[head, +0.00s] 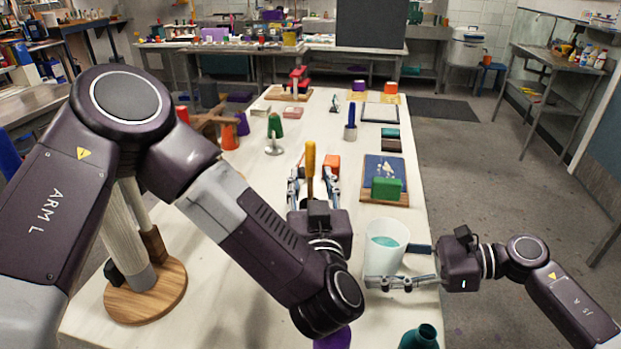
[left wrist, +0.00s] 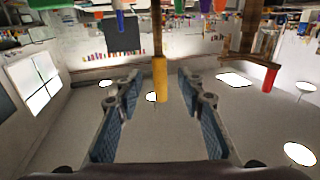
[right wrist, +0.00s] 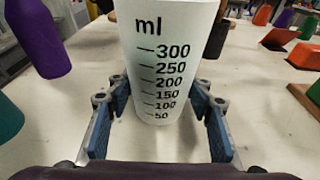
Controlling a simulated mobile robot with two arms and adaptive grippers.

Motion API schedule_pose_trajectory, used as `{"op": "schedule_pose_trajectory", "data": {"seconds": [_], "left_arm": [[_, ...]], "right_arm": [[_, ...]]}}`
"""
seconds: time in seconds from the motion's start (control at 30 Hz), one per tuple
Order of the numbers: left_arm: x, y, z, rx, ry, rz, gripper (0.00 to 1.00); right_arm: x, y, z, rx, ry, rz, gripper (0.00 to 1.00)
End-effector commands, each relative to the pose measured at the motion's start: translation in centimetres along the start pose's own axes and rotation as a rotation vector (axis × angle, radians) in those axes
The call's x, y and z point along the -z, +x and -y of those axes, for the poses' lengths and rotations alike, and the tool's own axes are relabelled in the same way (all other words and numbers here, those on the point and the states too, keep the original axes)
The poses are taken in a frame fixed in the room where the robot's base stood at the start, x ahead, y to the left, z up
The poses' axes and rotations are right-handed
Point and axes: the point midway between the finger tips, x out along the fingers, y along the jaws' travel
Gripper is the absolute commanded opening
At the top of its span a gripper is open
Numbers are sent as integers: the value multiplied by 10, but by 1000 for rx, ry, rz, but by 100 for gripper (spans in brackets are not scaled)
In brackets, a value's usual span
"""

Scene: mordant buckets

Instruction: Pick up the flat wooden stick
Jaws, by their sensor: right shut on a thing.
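An upright stick (head: 310,165) with a yellow end and a brown lower part stands in front of my left gripper. It also shows in the left wrist view (left wrist: 160,80), between the fingers with gaps on both sides. I cannot tell whether it is flat, and its foot is hidden in the head view. My left gripper (head: 311,182) is open and empty. My right gripper (head: 393,268) is shut on a white measuring beaker (head: 369,262) holding teal liquid. In the right wrist view the beaker (right wrist: 172,70) is between the fingers, its scale facing me.
An orange block (head: 332,163) is just behind the stick. A teal bottle (head: 420,337) stands near the front. A round wooden base (head: 145,298) is at left. The table's centre-left has bare room.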

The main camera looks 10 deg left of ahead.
Motion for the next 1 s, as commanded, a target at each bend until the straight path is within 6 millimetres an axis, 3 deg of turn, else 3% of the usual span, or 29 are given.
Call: {"op": "schedule_pose_trajectory", "data": {"seconds": [0.33, 0.63, 1.0], "left_arm": [[3, 47, 0, 2, -1, 0, 36], [2, 54, -1, 0, 0, 2, 36], [2, 53, -1, 0, -1, 3, 0]], "right_arm": [[0, 0, 0, 0, 0, 0, 24], [0, 0, 0, 1, 0, 0, 24], [0, 0, 0, 0, 0, 0, 24]]}}
